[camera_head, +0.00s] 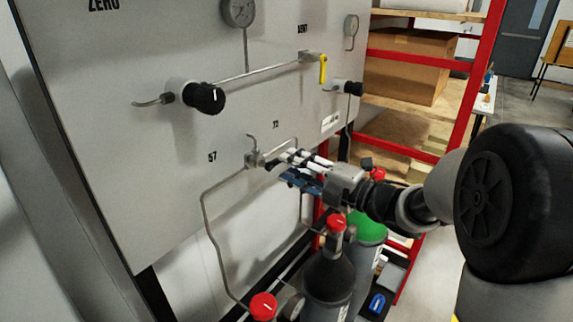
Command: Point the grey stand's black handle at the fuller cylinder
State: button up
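The grey stand (130,90) is a large upright panel with pipes, gauges and valves. My gripper (276,162) reaches in from the right to a small metal valve (254,159) between the labels S7 and T3. Its fingers are at the valve or just in front of it; contact and finger opening are unclear. Below stand a dark grey cylinder (328,278) and a green-topped cylinder (368,229). A small gauge (293,307) shows by the red knob (263,306) at the bottom; its reading is not legible.
The panel also bears two round black knobs, one larger (206,98) and one smaller (353,88), and a yellow lever (322,69) pointing down. A thin pipe (205,215) runs down from the valve. A red shelf rack (470,100) with boxes stands behind my arm.

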jog(key=v, duration=0.9)
jog(key=shift+s, duration=0.2)
jog(key=shift+d, duration=0.15)
jog(key=w+d+r+m+t+h, duration=0.35)
jog(key=d+m+h, duration=0.25)
jog(key=m+h, duration=0.4)
jog(key=s+d+f+m+g+h, duration=0.2)
jog(key=s+d+m+h, duration=0.35)
jog(key=s+m, duration=0.35)
jog(key=s+a+f+m+g, duration=0.2)
jog(key=s+f+m, duration=0.1)
jog(key=s, duration=0.4)
jog(key=s+a+f+m+g+y, duration=0.1)
jog(key=s+a+f+m+g, duration=0.2)
jog(key=s, duration=0.4)
jog(key=s+a+f+m+g, duration=0.2)
jog(key=s+f+m+g, duration=0.1)
jog(key=s, duration=0.5)
jog(key=shift+a+m, duration=0.25)
jog(key=shift+m, duration=0.05)
